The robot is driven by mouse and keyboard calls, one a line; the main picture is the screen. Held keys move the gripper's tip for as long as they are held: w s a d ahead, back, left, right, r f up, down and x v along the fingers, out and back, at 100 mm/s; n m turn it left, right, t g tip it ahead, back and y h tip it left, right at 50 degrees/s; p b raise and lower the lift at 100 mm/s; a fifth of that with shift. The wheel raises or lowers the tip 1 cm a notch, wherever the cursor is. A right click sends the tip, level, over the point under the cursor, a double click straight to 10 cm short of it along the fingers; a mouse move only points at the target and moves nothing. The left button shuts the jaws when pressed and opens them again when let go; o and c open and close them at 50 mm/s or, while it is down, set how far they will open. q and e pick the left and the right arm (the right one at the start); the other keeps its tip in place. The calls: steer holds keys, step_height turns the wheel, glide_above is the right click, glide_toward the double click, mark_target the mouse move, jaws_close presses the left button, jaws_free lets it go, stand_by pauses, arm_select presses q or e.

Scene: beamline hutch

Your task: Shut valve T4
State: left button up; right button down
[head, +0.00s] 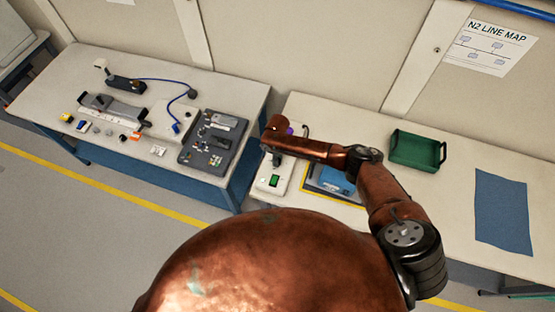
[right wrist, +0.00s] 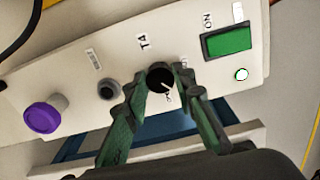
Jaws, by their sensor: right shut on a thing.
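Valve T4 is a small black round knob (right wrist: 159,77) with a white pointer line, on a pale panel (right wrist: 75,75) under the printed label "T4". In the right wrist view its pointer aims down and to the right, towards small lettering partly hidden by the fingers. My right gripper (right wrist: 163,88) has its green-grey fingers on either side of this knob, closed on it. In the head view the right gripper (head: 277,157) is small and dark above the same panel (head: 268,190), and the knob cannot be made out there. My left gripper is not in view.
The panel also carries a purple knob (right wrist: 43,117), a small dark fitting (right wrist: 108,89), a green switch (right wrist: 227,41) marked ON and a small round light (right wrist: 241,74). A green tray (head: 418,151) and a blue mat (head: 502,212) lie to the right. A cluttered table (head: 75,65) stands left.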

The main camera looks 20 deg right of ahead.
steer(key=n, duration=0.5)
steer(key=shift+n+b, duration=0.3)
steer(key=n, duration=0.5)
steer(key=shift+b, duration=0.4)
steer(key=c, duration=1.6)
jaws_free()
step_height(320, 180, up, 12)
